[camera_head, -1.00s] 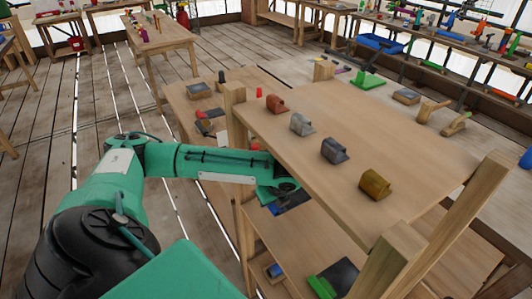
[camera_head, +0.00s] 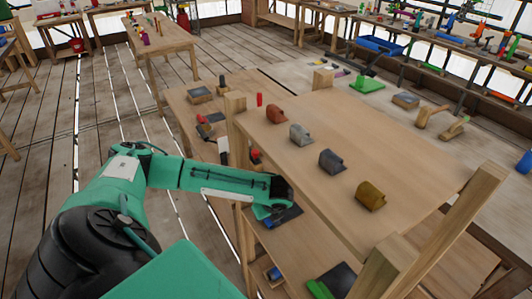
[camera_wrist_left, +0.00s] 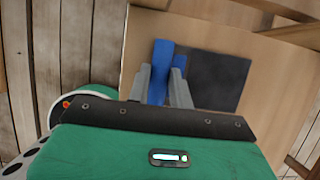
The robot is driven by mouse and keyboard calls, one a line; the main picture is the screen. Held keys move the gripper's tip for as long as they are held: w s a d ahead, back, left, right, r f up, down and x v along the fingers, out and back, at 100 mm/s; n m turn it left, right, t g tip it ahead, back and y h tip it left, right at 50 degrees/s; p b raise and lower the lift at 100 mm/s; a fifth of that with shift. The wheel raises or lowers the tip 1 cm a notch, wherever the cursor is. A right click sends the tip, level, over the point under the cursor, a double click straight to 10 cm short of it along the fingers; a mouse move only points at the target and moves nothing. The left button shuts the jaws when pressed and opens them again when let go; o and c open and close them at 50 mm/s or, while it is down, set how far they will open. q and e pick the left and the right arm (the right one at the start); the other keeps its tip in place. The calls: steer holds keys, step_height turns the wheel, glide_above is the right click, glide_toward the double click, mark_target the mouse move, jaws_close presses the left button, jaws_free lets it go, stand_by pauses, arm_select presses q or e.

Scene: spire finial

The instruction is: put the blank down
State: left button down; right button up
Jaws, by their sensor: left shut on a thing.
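My left gripper (camera_wrist_left: 164,88) is shut on a blue block (camera_wrist_left: 162,60), which I take to be the blank. A dark grey plate (camera_wrist_left: 218,80) lies right against the block, over a wooden shelf surface. I cannot tell whether the plate is joined to the block or whether the block touches the shelf. In the head view, the left gripper (camera_head: 268,213) is at the left side of the shelf unit, below its top board, and the dark plate (camera_head: 288,216) shows beside it. The fingers are mostly hidden there. My right gripper is not in view.
The top board (camera_head: 330,205) carries red (camera_head: 275,115), grey (camera_head: 301,134), blue-grey (camera_head: 331,161) and yellow-brown (camera_head: 370,196) pieces. A wooden post (camera_head: 236,135) stands beside my left arm. A green block (camera_head: 319,289) with a dark plate sits on the lower shelf.

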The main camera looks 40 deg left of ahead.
arm_select(q)
steer(key=c, duration=1.3)
jaws_free()
steer(key=shift+f, duration=0.1)
steer(key=shift+o, duration=0.2)
steer(key=b+v, duration=0.1)
steer(key=v, duration=0.6)
steer(key=shift+d+r, duration=0.15)
steer(key=shift+r, duration=0.2)
